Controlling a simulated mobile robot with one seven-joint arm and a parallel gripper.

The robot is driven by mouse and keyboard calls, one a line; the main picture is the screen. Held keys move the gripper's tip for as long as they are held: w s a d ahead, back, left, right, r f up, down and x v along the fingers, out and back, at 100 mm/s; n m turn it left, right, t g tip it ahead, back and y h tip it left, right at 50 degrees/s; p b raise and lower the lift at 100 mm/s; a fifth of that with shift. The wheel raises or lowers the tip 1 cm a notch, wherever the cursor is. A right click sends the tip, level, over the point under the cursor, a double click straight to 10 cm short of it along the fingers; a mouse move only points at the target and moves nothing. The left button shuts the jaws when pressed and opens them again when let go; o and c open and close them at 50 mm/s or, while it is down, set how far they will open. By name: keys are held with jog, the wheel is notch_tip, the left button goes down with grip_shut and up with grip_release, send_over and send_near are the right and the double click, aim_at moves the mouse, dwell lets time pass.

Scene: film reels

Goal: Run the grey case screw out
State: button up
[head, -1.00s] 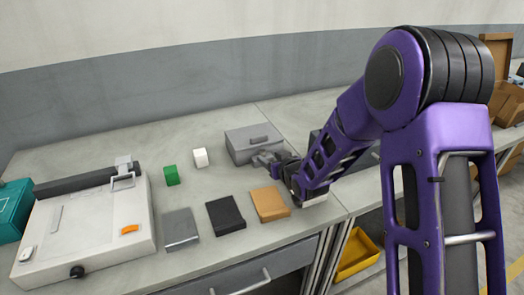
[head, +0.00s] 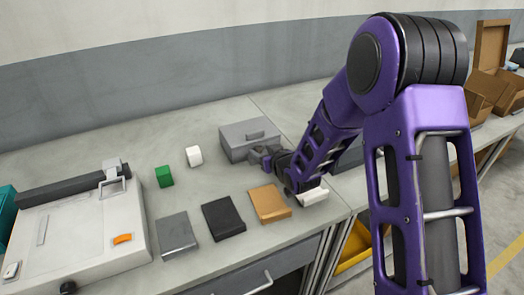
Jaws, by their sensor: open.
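A grey case (head: 238,137) with a handle on its top stands toward the back right of the worktop. My gripper (head: 258,156) is at the front right of this case, with its open jaws pointing left toward it. It hides part of the case's front and right side. I cannot tell whether it touches the case. No screw can be made out at this size. A flat grey slab (head: 176,235) lies nearer the front.
A black slab (head: 222,217) and an orange-brown slab (head: 269,203) lie in front of my gripper. A green block (head: 164,176) and a white block (head: 194,155) stand left of the case. A pale machine (head: 85,235) fills the left. A yellow bin (head: 355,245) sits below the bench.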

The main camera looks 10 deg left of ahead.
grip_shut()
jog(key=shift+w+d+r+n+g+y, duration=0.1)
jog(key=shift+w+n+g+y, duration=0.05)
jog(key=shift+n+g+y, duration=0.25)
jog(key=shift+w+d+r+n+g+y, duration=0.1)
jog(key=shift+n+g+y, duration=0.2)
jog(key=shift+n+y, duration=0.15)
jog(key=shift+f+n+g+y+p, duration=0.1)
jog(key=shift+n+g+y+p, duration=0.4)
jog(key=shift+n+p, duration=0.15)
grip_release()
jog(key=shift+f, duration=0.1)
